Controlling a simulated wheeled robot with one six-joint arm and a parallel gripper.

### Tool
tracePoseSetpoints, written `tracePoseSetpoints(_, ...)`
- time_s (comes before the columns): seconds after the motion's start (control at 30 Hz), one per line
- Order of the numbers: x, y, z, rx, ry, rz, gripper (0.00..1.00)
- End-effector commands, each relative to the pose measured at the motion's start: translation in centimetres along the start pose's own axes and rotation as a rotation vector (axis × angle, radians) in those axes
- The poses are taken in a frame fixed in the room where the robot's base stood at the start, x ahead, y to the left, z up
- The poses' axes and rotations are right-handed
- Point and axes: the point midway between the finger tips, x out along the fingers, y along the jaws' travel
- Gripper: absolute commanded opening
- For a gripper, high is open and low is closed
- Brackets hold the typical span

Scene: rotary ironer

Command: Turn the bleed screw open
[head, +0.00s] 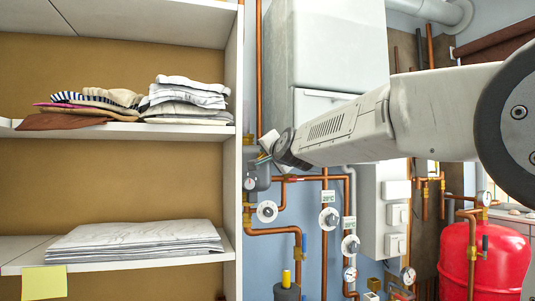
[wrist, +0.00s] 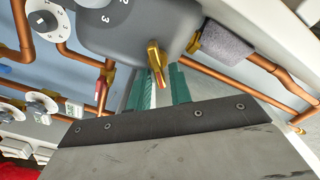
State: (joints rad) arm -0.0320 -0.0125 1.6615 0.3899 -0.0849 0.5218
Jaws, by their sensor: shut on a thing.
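The bleed screw, a brass flat-winged piece with an orange tip, shows in the wrist view (wrist: 155,58) on the underside of a grey rounded housing with printed numbers (wrist: 120,25). My gripper (wrist: 161,82) has its green fingers on either side of the brass piece and is shut on it. The finger contact is partly hidden. In the head view my gripper (head: 268,147) reaches the grey housing (head: 260,176) beside the shelf's right edge. The screw itself cannot be made out there.
Copper pipes (head: 270,231) with white dials (head: 329,218) run close below and right of my gripper. A shelf unit (head: 233,150) with folded cloths stands at the left. A white boiler cabinet (head: 335,45) is behind my arm. A red tank (head: 480,262) stands at lower right.

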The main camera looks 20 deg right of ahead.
Motion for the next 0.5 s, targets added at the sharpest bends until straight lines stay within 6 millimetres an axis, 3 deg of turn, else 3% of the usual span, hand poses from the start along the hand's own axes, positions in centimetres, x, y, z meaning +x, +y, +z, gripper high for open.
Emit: tracePoseSetpoints(0.5,0.00,0.66,0.18,0.454,0.000,0.002,0.00)
